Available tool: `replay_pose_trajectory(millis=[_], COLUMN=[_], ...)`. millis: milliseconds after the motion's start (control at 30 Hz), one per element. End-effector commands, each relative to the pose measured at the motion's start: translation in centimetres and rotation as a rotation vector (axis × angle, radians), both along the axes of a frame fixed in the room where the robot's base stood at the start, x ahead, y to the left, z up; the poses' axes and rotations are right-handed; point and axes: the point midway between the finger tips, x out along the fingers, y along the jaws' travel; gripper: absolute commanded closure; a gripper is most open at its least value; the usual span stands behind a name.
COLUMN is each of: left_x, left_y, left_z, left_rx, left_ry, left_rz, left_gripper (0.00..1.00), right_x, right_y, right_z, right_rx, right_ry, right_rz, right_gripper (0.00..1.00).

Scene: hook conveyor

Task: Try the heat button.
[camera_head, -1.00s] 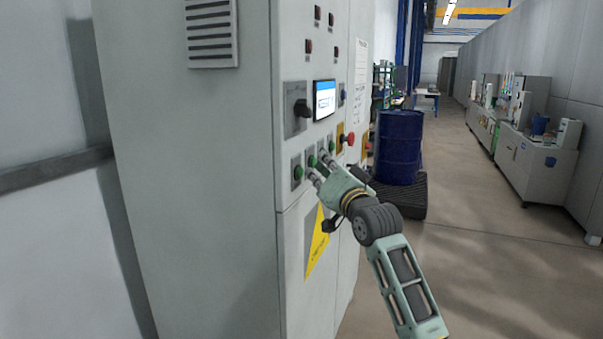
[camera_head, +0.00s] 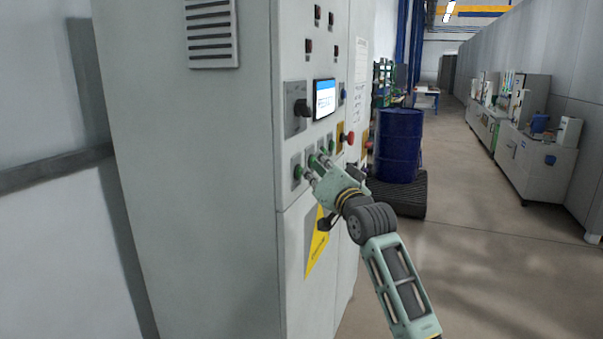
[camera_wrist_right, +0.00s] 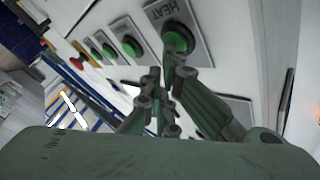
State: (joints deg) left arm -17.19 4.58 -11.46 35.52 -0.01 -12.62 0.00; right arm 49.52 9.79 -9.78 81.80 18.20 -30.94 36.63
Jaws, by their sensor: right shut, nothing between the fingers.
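The heat button (camera_wrist_right: 180,40) is a round green push button on a grey plate labelled HEAT, at the top of the right wrist view. In the head view it is the leftmost green button (camera_head: 298,172) on the grey cabinet (camera_head: 210,200). My right gripper (camera_head: 313,168) is shut and empty, with its fingertips close beside that button. In the wrist view the fingertips (camera_wrist_right: 168,82) lie just below the button's lower edge, and I cannot tell whether they touch it. My left gripper is not in view.
More green buttons (camera_wrist_right: 131,47) run in a row beside the heat button. A blue barrel (camera_head: 399,145) stands behind. The floor to the right is clear.

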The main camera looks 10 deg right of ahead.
Motion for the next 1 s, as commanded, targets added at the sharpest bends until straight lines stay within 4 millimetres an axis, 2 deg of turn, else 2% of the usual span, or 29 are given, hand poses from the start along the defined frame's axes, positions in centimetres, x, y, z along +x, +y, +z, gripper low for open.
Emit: replay_pose_trajectory(millis=[633,1000], left_x=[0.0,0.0], left_y=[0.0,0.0], left_z=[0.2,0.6], left_rx=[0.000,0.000], left_ry=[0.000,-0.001], left_rz=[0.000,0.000], left_gripper=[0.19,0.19], right_x=[0.2,-0.7], right_y=[0.3,-1.0], right_z=[0.0,-0.1], right_rx=[0.000,-0.001], right_ry=[0.000,0.000], right_rz=[0.001,0.000], right_gripper=[1.00,1.00])
